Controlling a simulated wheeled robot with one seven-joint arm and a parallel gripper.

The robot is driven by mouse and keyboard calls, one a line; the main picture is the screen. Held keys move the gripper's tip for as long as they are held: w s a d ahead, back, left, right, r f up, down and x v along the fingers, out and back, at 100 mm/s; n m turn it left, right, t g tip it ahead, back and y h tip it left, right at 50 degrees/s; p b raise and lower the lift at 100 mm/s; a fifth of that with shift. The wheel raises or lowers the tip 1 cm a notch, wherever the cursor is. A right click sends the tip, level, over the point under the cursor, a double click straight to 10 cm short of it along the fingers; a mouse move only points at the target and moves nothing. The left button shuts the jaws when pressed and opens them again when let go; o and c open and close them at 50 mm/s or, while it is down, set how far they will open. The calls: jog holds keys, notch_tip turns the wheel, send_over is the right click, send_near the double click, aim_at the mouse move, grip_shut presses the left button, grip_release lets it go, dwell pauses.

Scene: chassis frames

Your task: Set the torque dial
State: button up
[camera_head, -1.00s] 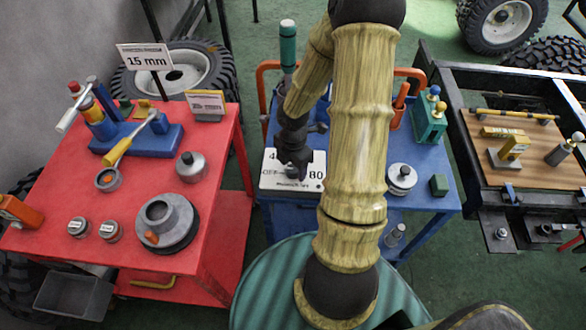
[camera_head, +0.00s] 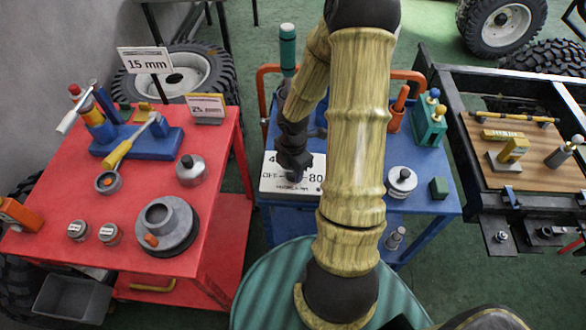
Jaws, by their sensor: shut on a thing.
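The torque dial's white plate (camera_head: 275,184) lies on the blue cart. It shows a partly hidden number beginning with 4 at its upper left, OFF at the left and 80 at the right. My gripper (camera_head: 295,172) points down over the middle of the plate and is shut on the dial knob, which is mostly hidden under it. I cannot read where the knob points. My arm crosses the middle of the view and covers part of the blue cart.
A red cart (camera_head: 225,165) at left holds a blue tool stand (camera_head: 165,143), a grey flanged part (camera_head: 165,225) and a 15 mm sign (camera_head: 145,60) behind. A wooden-topped bench (camera_head: 540,150) stands right.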

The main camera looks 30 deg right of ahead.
jog(key=m+p, duration=0.1)
jog(key=m, duration=1.7)
jog(key=shift+m+p, duration=0.35)
jog(key=shift+m, duration=0.05)
jog(key=m, duration=0.4)
jog(key=shift+m, duration=0.3)
jog(key=o, duration=1)
jog(key=shift+r, duration=0.1)
